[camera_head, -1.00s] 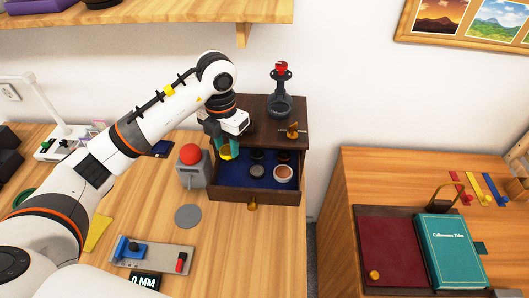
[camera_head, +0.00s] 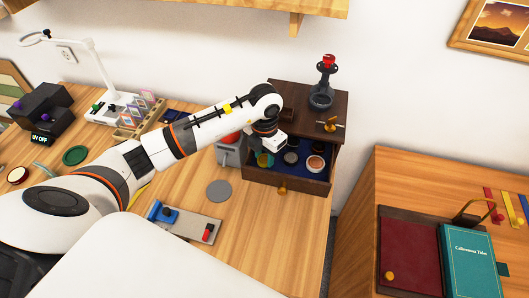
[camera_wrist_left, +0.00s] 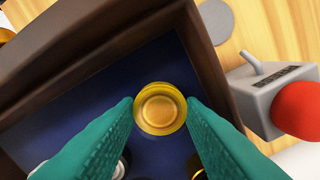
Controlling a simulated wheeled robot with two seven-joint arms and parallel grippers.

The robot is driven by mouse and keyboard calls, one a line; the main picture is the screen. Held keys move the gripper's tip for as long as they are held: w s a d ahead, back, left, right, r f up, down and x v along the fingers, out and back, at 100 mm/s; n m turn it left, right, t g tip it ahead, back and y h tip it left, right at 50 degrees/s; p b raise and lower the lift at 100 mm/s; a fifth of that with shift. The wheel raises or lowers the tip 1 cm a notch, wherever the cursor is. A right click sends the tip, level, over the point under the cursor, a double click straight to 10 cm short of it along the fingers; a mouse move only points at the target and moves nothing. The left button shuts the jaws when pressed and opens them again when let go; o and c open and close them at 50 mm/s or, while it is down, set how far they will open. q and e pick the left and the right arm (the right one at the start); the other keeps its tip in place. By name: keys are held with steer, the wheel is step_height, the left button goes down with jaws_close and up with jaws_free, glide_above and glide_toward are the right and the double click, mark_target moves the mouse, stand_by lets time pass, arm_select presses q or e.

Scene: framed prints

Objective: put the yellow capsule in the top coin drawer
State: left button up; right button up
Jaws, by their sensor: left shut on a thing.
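The yellow capsule (camera_wrist_left: 160,108) is a round, translucent piece between the two teal fingers of my left gripper (camera_wrist_left: 160,114) in the wrist view. The gripper is shut on it. In the head view my left gripper (camera_head: 265,158) reaches down into the left part of the open top coin drawer (camera_head: 300,186), with a bit of the yellow capsule (camera_head: 262,161) showing. The drawer has dark wood walls and a blue lining (camera_wrist_left: 95,98). Whether the capsule touches the lining is unclear. My right gripper is out of view.
Dark round pieces and a white-rimmed one (camera_head: 316,163) lie in the drawer's right part. A grey box with a red button (camera_wrist_left: 298,108) stands beside the drawer. A grey disc (camera_head: 219,190) lies in front. A dark stand (camera_head: 322,95) tops the cabinet.

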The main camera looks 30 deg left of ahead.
mark_target(265, 156)
arm_select(q)
steer(key=shift+f, duration=0.15)
steer(key=o, duration=0.7)
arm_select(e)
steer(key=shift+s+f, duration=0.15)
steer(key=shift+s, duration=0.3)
arm_select(q)
steer(key=shift+r, duration=0.55)
steer(key=shift+r+b, duration=1.3)
steer(key=shift+r, duration=4.35)
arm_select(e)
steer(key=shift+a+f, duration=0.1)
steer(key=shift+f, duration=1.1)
